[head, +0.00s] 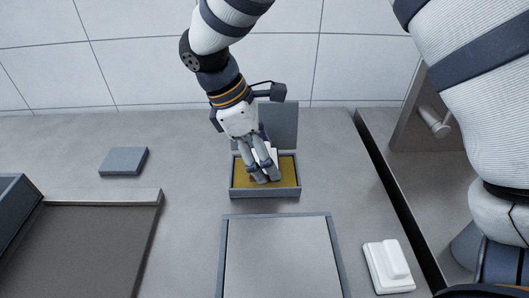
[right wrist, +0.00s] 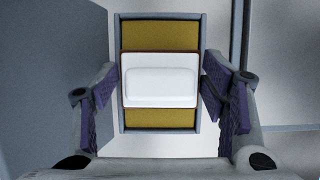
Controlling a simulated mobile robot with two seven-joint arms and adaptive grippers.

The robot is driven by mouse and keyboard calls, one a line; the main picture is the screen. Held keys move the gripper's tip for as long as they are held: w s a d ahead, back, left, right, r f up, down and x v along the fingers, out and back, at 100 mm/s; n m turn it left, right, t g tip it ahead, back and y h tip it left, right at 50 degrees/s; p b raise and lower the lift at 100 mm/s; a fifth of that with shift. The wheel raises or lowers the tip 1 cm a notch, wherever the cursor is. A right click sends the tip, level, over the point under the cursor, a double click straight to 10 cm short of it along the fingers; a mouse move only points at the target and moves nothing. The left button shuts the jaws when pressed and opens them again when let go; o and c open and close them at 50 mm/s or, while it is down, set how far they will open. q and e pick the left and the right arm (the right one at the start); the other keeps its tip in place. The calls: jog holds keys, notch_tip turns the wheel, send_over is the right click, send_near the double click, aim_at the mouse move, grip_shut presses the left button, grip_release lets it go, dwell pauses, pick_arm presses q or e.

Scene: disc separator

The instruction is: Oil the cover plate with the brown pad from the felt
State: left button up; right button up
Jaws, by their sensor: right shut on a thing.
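My right gripper (head: 264,178) points down into a shallow grey box with yellow-brown felt (head: 240,174) inside. It is shut on a white-backed pad (right wrist: 161,82) with a raised white grip. A thin brown edge shows around the pad in the right wrist view, where the fingers stand at its two sides. The pad is over the middle of the felt (right wrist: 160,35); I cannot tell whether it presses on it. A pale flat plate in a blue-grey frame (head: 282,252), seemingly the cover plate, lies in front of the box. My left gripper is not in view.
The box's lid (head: 279,124) stands open behind it. A second white pad (head: 388,268) lies right of the framed plate. A small grey-blue block (head: 124,161) and a large dark tray (head: 95,240) are at the left. A dark gap (head: 390,185) runs along the right.

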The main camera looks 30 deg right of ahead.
aim_at(270, 149)
jog(key=shift+f, duration=0.5)
dwell(0.5)
jog(key=shift+f, duration=0.15)
dwell(1.2)
notch_tip(270, 149, up, 5)
jog(key=shift+r+p, duration=0.1)
jog(key=shift+p, duration=0.65)
jog(key=shift+r, duration=1.05)
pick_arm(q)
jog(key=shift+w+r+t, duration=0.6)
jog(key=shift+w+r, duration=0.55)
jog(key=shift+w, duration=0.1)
pick_arm(e)
jog(key=shift+f, duration=0.1)
